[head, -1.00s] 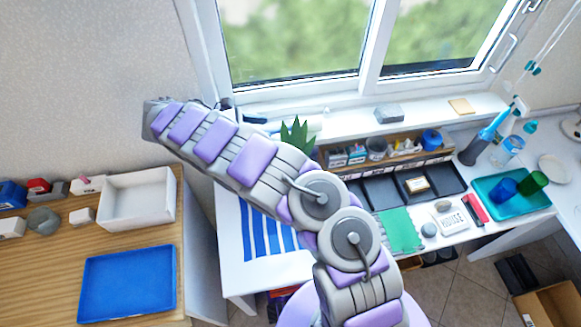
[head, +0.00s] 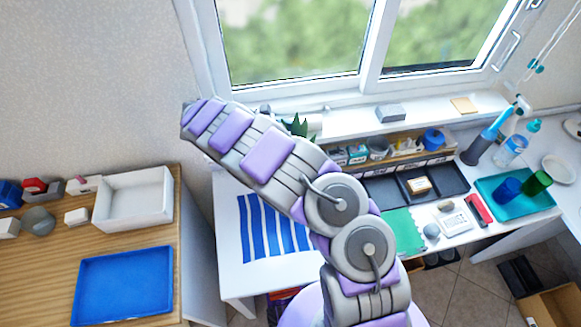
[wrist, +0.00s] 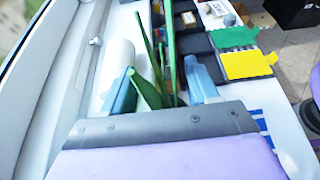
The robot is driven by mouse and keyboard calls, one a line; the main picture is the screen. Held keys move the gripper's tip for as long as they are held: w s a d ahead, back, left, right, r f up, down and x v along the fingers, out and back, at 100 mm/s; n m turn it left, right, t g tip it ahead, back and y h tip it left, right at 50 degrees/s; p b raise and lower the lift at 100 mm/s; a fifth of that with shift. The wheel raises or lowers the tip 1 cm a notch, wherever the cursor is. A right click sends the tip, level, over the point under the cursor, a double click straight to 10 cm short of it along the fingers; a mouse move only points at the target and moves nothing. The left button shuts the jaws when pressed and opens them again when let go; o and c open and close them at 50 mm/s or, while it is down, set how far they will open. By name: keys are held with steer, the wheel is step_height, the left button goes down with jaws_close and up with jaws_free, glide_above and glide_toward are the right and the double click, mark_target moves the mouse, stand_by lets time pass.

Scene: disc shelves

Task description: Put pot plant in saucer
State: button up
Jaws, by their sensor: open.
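The pot plant shows as pointed green leaves (head: 298,126) behind my arm in the head view, near the window sill. In the wrist view its long green leaves (wrist: 165,62) rise between the two blue fingers of my gripper (wrist: 160,88). The fingers are apart, one on each side of the leaves. The pot is hidden, and I cannot tell whether a finger touches the plant. My gripper is hidden by my arm in the head view. A pale round dish (head: 558,168) at the far right may be the saucer; it looks empty.
A white roll-like thing (wrist: 117,62) lies beside the left finger. A blue-striped cloth (head: 265,228) lies on the white table. Black trays (head: 440,181) and a teal tray (head: 515,194) with cups stand to the right. A wooden table (head: 45,262) is at left.

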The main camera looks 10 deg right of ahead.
steer(key=shift+d, duration=0.1)
jaws_close()
stand_by(0.5)
stand_by(0.9)
